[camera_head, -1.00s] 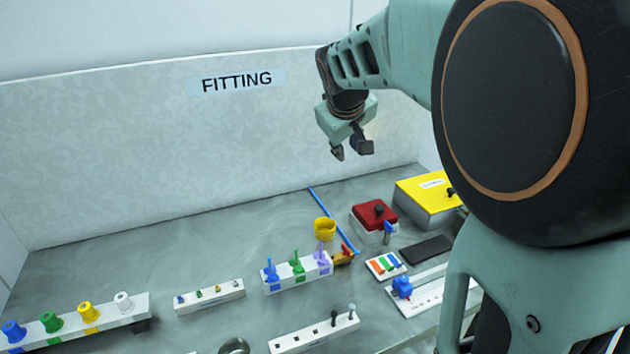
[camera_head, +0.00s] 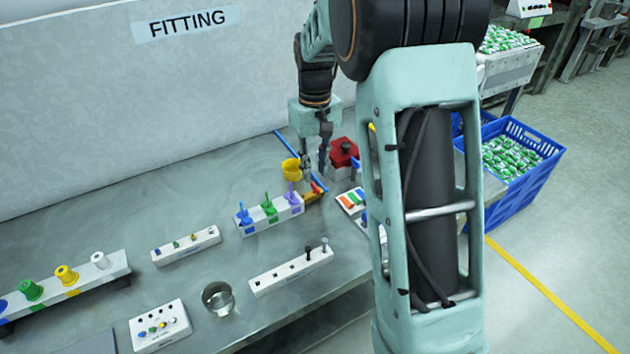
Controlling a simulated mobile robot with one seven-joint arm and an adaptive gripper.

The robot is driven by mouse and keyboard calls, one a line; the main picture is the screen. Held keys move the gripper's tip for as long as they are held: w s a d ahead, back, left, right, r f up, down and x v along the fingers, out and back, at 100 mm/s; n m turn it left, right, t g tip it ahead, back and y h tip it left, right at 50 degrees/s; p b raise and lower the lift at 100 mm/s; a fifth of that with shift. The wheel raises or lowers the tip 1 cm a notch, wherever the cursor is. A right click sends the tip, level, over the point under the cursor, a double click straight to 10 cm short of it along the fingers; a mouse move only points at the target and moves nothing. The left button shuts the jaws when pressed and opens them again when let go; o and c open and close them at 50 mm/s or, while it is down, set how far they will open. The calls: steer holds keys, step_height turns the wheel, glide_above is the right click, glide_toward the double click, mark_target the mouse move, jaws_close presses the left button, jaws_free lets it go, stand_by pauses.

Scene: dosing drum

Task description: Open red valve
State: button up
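The red valve handle (camera_head: 317,187) is small and sits on a brass-coloured fitting (camera_head: 312,196) at the right end of a white block (camera_head: 270,214) with blue, green and purple valves. A yellow cup or funnel (camera_head: 291,168) stands just behind it. My gripper (camera_head: 314,177) points down just above and behind the red handle, beside the yellow cup. Its two fingers are apart, with nothing seen between them. Whether a fingertip touches the handle or fitting cannot be told from this angle.
A red box with a black knob (camera_head: 344,155) stands close to the right of my gripper. A blue strip (camera_head: 287,144) runs behind the cup. My arm hides the table's right part. A metal ring (camera_head: 217,298) and white racks lie in front. The table's back left is clear.

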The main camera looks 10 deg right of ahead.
mark_target(315, 186)
steer(key=shift+f, duration=2.3)
jaws_close()
